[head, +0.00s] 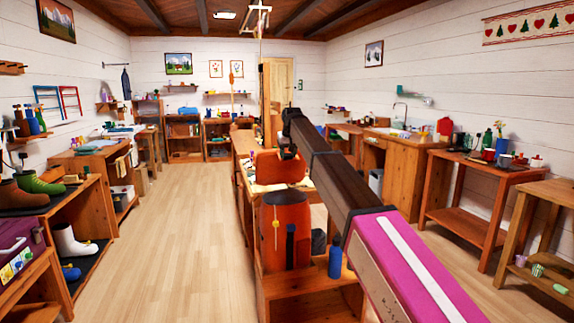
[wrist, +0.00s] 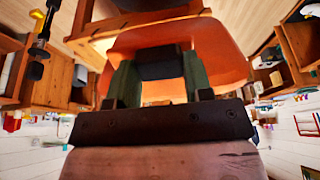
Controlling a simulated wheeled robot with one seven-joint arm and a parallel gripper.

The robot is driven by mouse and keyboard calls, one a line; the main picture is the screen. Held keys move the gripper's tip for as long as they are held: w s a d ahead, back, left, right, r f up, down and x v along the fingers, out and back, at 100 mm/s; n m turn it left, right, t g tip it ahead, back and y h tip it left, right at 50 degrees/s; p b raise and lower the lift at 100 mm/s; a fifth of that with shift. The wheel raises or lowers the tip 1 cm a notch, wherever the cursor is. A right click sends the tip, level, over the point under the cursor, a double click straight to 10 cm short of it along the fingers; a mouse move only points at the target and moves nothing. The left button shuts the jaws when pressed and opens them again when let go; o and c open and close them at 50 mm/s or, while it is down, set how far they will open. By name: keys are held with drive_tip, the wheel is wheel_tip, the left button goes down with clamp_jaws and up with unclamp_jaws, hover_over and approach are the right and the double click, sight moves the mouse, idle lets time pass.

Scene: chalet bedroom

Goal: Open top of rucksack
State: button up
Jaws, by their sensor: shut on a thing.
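The orange rucksack (head: 271,243) stands upright on a low wooden shelf in the middle of the head view. Its orange top flap (head: 270,172) is above the body and looks raised, with a gap between them. The flap also fills the upper middle of the wrist view (wrist: 225,48). My gripper (head: 289,152) reaches the flap from above and is shut on it. In the wrist view its two greenish fingers (wrist: 160,75) stand either side of a dark piece at the flap. The inside of the rucksack is hidden from me.
A blue bottle (head: 335,258) stands on the shelf just right of the rucksack. A long wooden table (head: 243,165) runs behind it. Boot shelves (head: 85,205) line the left, and a wooden side table (head: 455,215) stands right. The floor (head: 175,240) to the left is clear.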

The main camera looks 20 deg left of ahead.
drive_tip(key=w+a+r, duration=0.1)
drive_tip(key=w, duration=0.1)
drive_tip(key=w+a+r, duration=0.1)
drive_tip(key=w, duration=0.1)
drive_tip(key=w+a+r, duration=0.1)
drive_tip(key=w+a, duration=0.1)
drive_tip(key=shift+w+r, duration=0.25)
drive_tip(key=shift+w, duration=0.15)
drive_tip(key=shift+w+a+r, duration=0.25)
drive_tip(key=shift+w+a, duration=0.35)
drive_tip(key=shift+w, duration=0.25)
drive_tip(key=shift+f, duration=0.1)
drive_tip(key=o, duration=1.3)
drive_tip(key=v, duration=1.1)
drive_tip(key=shift+w, duration=0.15)
drive_tip(key=shift+f, duration=0.1)
